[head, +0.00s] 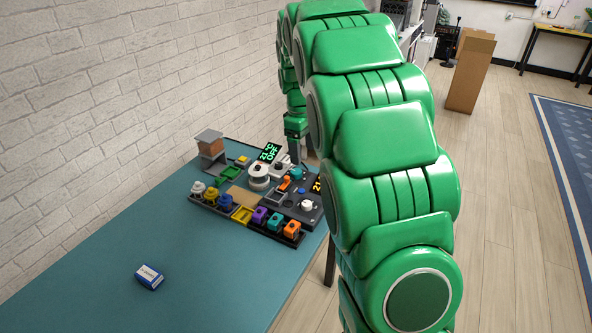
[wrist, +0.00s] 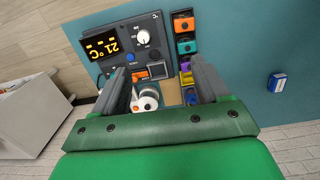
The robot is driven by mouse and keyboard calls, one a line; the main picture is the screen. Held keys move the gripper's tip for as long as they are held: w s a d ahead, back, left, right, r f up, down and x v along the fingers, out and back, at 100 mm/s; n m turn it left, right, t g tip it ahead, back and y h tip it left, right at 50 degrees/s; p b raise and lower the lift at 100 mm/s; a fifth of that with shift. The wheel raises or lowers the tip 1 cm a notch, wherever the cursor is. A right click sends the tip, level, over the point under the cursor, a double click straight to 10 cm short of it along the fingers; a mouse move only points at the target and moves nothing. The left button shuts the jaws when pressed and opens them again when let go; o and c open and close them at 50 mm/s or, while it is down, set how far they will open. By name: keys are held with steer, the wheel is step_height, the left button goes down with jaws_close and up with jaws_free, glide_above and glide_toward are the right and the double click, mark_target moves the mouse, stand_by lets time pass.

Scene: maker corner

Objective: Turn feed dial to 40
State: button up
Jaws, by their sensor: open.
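A dark control panel carries a white dial (head: 307,205), which also shows in the wrist view (wrist: 143,37), turned upside down there, with faint marks around it. I cannot read a feed label or the dial's setting. An orange display (wrist: 102,45) beside it reads 21 °C. My gripper (wrist: 160,78) is open and empty above the panel, with its two grey fingers apart. The white dial lies beyond the fingertips, not between them. In the head view my gripper is at the back of the panel, partly hidden by my arm.
An orange switch (wrist: 157,69) and a blue button (wrist: 130,58) sit near the dial. A rack of coloured blocks (head: 243,213) stands in front. A blue-white box (head: 149,276) lies on the open teal table (head: 215,285).

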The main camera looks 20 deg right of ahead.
steer(key=w+d+f+n, duration=0.3)
steer(key=w+f, duration=0.4)
steer(key=w, duration=0.5)
steer(key=n+t, duration=0.1)
steer(key=n, duration=0.3)
glide_toward(296, 171)
steer(key=shift+s+d+f+y, duration=0.2)
steer(key=shift+s+f+y, duration=0.05)
steer(key=shift+s+y, duration=0.05)
steer(key=shift+w+f, duration=0.2)
steer(key=shift+f, duration=0.1)
steer(key=shift+w+d+f, duration=0.1)
steer(key=shift+f, duration=1.8)
steer(key=shift+w+f, duration=0.1)
steer(key=shift+f, duration=1.85)
steer(key=c, duration=1)
steer(key=shift+c, duration=0.2)
